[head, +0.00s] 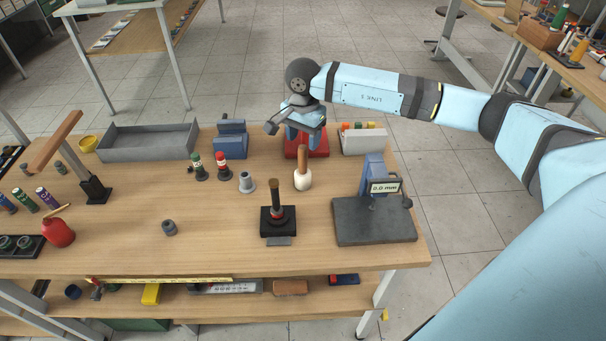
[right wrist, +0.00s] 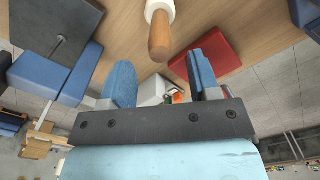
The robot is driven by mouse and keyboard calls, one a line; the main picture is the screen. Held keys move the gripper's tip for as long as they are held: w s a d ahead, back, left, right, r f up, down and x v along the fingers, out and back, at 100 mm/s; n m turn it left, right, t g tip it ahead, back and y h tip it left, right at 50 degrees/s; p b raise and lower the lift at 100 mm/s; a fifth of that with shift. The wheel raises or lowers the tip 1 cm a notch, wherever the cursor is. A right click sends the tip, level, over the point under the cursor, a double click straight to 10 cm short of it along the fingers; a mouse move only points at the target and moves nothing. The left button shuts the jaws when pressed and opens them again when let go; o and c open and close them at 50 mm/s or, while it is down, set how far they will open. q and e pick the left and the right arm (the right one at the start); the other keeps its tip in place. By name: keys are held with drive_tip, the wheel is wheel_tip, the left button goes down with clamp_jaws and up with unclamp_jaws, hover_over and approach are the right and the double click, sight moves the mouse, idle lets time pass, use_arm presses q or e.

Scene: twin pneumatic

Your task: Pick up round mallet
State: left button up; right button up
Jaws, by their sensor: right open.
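The round mallet stands upright on the workbench, with its white head (head: 303,181) down and its brown wooden handle (head: 302,158) up. In the right wrist view its handle (right wrist: 160,38) points toward my gripper, ahead of the gap between the fingers. My right gripper (head: 304,134) is over the back part of the bench, behind the mallet and above a red block. In the right wrist view my gripper (right wrist: 163,78) has its two blue fingers spread apart, with nothing held between them. My left gripper is not in view.
The red block (head: 318,152) is behind the mallet. A measuring stand (head: 375,225) is on the right, and a black fixture with a post (head: 278,222) in front. A grey flanged part (head: 246,183) and red and green bottles stand left. A parts bin (head: 363,145) sits back right.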

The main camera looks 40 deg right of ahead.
sight(302, 146)
drive_tip(key=shift+a+f+p, duration=0.1)
drive_tip(key=shift+f+p, duration=0.4)
drive_tip(key=shift+f, duration=2.3)
drive_tip(key=shift+r, duration=0.1)
clamp_jaws()
